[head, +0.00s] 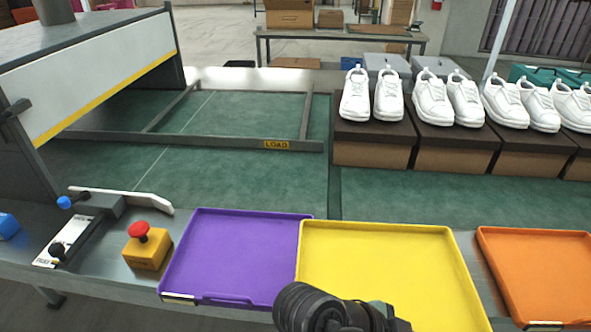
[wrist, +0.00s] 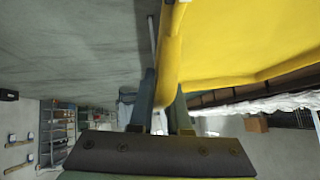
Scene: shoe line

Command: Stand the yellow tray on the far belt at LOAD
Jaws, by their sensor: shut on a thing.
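The yellow tray (head: 385,265) is at the front centre, level-looking and empty, between the purple and orange trays. My gripper (wrist: 162,105) is shut on the tray's rim, which runs between the two fingers in the wrist view; the yellow tray (wrist: 245,45) fills that view's upper right. In the head view my dark wrist covers the tray's near left edge and hides the fingers. I cannot tell whether the tray is clear of the surface below. The LOAD label (head: 277,145) is on a grey frame bar across the green far belt (head: 240,115), whose framed area is empty.
A purple tray (head: 235,255) is close on the left, an orange tray (head: 540,270) on the right. A red stop button (head: 140,230) stands left of the purple tray. White shoes (head: 433,98) on brown boxes (head: 372,145) line the right. A grey machine (head: 95,75) overhangs the belt's left.

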